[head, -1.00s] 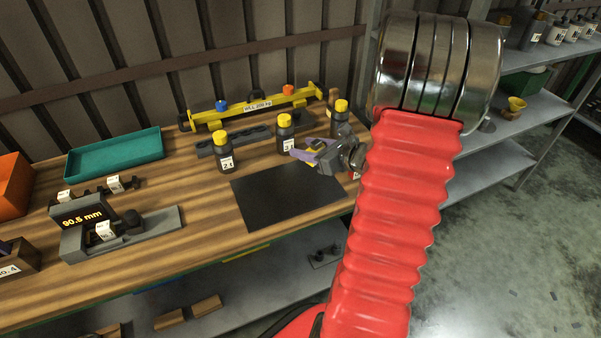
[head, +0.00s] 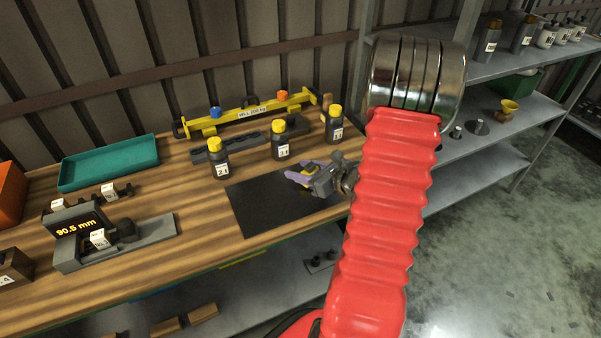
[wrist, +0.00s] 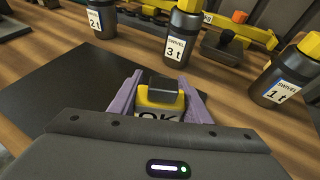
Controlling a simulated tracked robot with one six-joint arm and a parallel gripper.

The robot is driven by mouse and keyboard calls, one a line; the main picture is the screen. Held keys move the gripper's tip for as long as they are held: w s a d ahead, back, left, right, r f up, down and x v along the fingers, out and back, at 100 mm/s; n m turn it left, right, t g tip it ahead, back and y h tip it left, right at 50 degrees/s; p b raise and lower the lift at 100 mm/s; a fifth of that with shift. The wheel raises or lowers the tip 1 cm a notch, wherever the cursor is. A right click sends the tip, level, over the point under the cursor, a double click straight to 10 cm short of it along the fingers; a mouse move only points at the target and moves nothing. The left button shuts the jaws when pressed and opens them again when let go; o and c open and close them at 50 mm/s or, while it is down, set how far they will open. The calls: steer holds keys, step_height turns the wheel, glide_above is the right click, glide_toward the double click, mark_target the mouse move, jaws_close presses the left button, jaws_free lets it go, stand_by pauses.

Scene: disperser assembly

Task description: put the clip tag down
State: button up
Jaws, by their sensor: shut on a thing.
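The clip tag (wrist: 160,98) is yellow with a black clip on top and a white label reading "OK", partly cut off by my gripper body. My gripper (wrist: 163,92) is shut on it, with one purple finger on each side. In the head view my gripper (head: 303,175) is low over the right part of the black mat (head: 258,213) on the bench. The tag is mostly hidden there by the fingers. I cannot tell whether the tag touches the mat.
Three dark bottles with yellow caps stand behind the mat: left (head: 215,158), middle (head: 281,140) and right (head: 334,124). A yellow lifting beam (head: 250,113) lies behind them. A grey gauge (head: 140,240) reading 90.5 mm is at left. The mat's left part is clear.

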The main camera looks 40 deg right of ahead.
steer(key=shift+f, duration=0.45)
steer(key=shift+f, duration=0.1)
steer(key=o, duration=1.1)
steer(key=shift+c, duration=0.2)
steer(key=shift+s, duration=0.1)
steer(key=v, duration=1.2)
